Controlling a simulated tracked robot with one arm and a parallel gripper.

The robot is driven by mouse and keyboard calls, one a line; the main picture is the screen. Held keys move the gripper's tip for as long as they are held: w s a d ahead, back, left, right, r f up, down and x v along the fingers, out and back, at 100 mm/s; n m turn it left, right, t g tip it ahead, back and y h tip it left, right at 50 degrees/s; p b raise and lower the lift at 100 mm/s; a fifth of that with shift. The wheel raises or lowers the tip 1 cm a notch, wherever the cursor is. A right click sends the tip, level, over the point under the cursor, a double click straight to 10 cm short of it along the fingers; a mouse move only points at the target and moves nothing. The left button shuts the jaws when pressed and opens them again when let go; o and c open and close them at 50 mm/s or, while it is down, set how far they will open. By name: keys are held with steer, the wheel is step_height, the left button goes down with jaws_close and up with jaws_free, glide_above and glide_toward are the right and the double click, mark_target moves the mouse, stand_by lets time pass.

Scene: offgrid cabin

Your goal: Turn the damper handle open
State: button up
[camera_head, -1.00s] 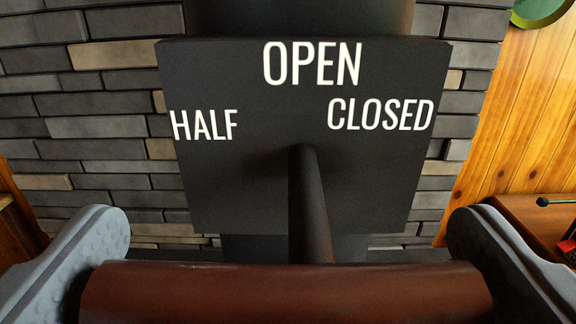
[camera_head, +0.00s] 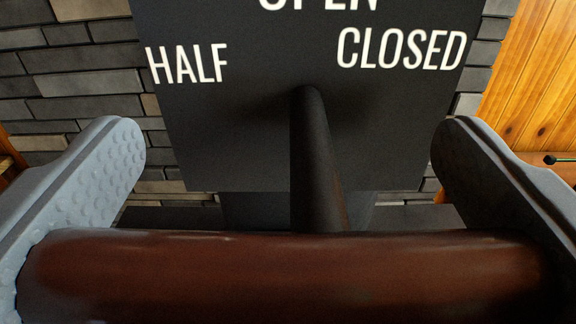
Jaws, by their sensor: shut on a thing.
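The damper handle (camera_head: 290,275) is a thick red-brown bar lying across the bottom of the view. A dark rod (camera_head: 318,170) runs from it to a dark plate (camera_head: 240,150). The plate carries the words HALF at left, CLOSED at right and OPEN at top, the last cut off by the frame edge. My gripper (camera_head: 292,270) has one grey studded finger at each end of the bar, and it is shut on the handle along its length. The lower part of the bar is out of view.
A grey brick wall (camera_head: 75,95) stands behind the plate. Wooden planks (camera_head: 535,80) are at the right, with a wooden surface (camera_head: 550,165) at the right edge.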

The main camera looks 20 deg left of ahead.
steer(key=shift+m, duration=0.4)
steer(key=m, duration=0.3)
steer(key=shift+d+r+m, duration=0.1)
steer(key=shift+m, duration=0.3)
steer(key=m, duration=0.4)
steer(key=shift+d+r+m, duration=0.1)
steer(key=shift+d+m, duration=0.05)
steer(key=shift+m, duration=0.15)
steer(key=m, duration=0.4)
steer(key=shift+w+d+b, duration=0.15)
steer(key=shift+d+b, duration=0.05)
steer(key=shift+b, duration=0.1)
steer(key=shift+d+f+m, duration=0.1)
steer(key=shift+f+m, duration=0.05)
steer(key=shift+m, duration=1.05)
steer(key=shift+d+f+m, duration=0.1)
steer(key=shift+m, duration=1.1)
steer(key=o, duration=0.8)
steer(key=shift+w, duration=0.1)
